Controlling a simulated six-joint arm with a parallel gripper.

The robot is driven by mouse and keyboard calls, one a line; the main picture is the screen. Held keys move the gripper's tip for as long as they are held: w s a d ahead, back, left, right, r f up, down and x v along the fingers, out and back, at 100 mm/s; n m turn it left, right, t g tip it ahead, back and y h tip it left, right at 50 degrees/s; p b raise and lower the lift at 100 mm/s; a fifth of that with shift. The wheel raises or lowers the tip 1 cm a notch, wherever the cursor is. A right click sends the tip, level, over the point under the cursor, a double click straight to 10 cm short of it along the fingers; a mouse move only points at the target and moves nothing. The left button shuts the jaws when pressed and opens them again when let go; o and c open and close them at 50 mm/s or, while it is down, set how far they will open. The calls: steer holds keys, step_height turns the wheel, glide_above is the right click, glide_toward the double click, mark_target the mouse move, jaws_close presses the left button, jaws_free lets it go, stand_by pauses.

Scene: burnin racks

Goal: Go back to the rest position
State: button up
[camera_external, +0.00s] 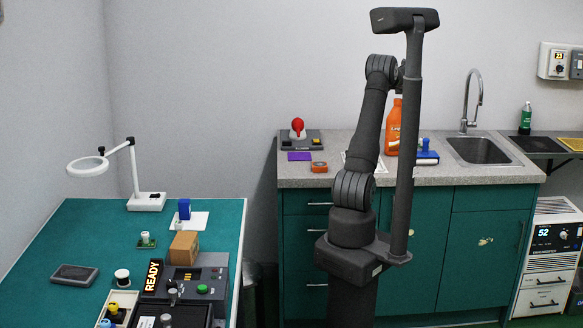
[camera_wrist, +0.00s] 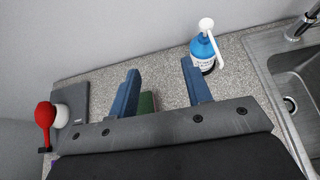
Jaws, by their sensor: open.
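My gripper (camera_wrist: 160,67) shows in the wrist view with its two blue fingers wide apart and nothing held between them. It points out over the grey speckled counter (camera_wrist: 165,85). A small green thing (camera_wrist: 147,103) shows between the fingers, mostly hidden by the gripper body. In the external view my arm stands upright in front of the counter, and its fingers cannot be made out there.
A blue bottle with a white top (camera_wrist: 203,52) stands beyond the right finger. A device with a red knob (camera_wrist: 45,114) is at left; the sink (camera_wrist: 285,80) is at right. In the external view, an orange bottle (camera_external: 393,126) stands behind my arm; the green workbench (camera_external: 75,235) is at left.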

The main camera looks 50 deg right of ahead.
steer(key=w+a+f, duration=0.3)
steer(key=w+a, duration=0.5)
steer(key=a, duration=0.2)
steer(key=w+a+f+n+y, duration=0.1)
steer(key=w+a+f, duration=0.2)
steer(key=w+a, duration=0.5)
steer(key=w+a+f+n+t, duration=0.1)
steer(key=w+a+f, duration=0.3)
steer(key=w+a, duration=0.4)
steer(key=shift+w+a, duration=0.3)
steer(key=shift+a, duration=2.2)
